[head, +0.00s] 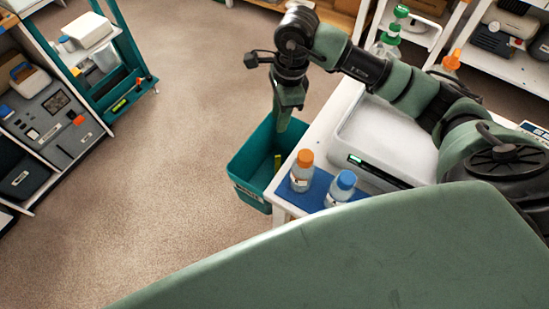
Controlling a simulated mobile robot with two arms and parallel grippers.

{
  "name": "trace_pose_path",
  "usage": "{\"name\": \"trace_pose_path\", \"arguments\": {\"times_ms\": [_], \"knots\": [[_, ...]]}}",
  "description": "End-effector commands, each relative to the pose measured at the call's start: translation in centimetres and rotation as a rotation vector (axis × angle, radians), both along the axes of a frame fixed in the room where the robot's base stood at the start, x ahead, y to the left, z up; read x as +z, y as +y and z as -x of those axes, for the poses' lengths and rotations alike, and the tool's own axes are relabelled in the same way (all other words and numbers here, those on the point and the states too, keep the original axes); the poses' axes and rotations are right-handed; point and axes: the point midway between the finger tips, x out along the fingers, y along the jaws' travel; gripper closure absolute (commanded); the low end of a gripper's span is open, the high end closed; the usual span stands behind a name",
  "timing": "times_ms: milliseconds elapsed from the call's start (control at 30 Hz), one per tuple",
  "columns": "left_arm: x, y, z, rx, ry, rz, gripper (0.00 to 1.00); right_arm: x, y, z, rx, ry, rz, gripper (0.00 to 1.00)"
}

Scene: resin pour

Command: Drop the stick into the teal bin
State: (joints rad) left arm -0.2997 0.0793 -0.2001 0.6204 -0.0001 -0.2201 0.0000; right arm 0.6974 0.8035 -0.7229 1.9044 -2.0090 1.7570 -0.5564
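The teal bin (250,152) stands on the floor against the left end of the white table, with its open top facing up and a label on its front. My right gripper (281,128) points down over the bin, with its fingers above the opening. Its fingers show nearly edge-on, so I cannot tell whether they are open or shut. A small yellow-green piece (277,163) shows inside the bin, below the fingers and apart from them. I cannot tell if it is the stick. No other stick is clear. My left gripper is out of view.
An orange-capped bottle (301,178) and a blue-capped bottle (340,190) stand on a blue mat (318,190) at the near corner of the table (318,128), close to the bin. Shelves line the left and back. The carpet left of the bin is clear.

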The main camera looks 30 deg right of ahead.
Motion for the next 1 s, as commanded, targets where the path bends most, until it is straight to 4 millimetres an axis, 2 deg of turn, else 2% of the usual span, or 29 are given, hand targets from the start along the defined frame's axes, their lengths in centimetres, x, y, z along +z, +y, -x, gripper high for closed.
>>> {"name": "trace_pose_path", "arguments": {"times_ms": [100,300,800,900,1000], "knots": [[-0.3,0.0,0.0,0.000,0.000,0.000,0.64,2.1,-0.3,-0.1,0.000,-0.005,0.001,0.69],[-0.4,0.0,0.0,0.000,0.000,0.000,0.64,4.3,-0.5,0.1,0.001,-0.002,0.001,0.69],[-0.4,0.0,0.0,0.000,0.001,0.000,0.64,4.6,-0.6,0.1,0.000,0.000,0.000,0.69],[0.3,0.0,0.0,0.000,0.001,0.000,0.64,5.3,-0.6,0.1,0.000,0.000,0.000,0.69],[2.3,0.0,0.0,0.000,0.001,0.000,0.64,7.3,-0.6,0.1,0.000,-0.001,0.000,0.69]]}}
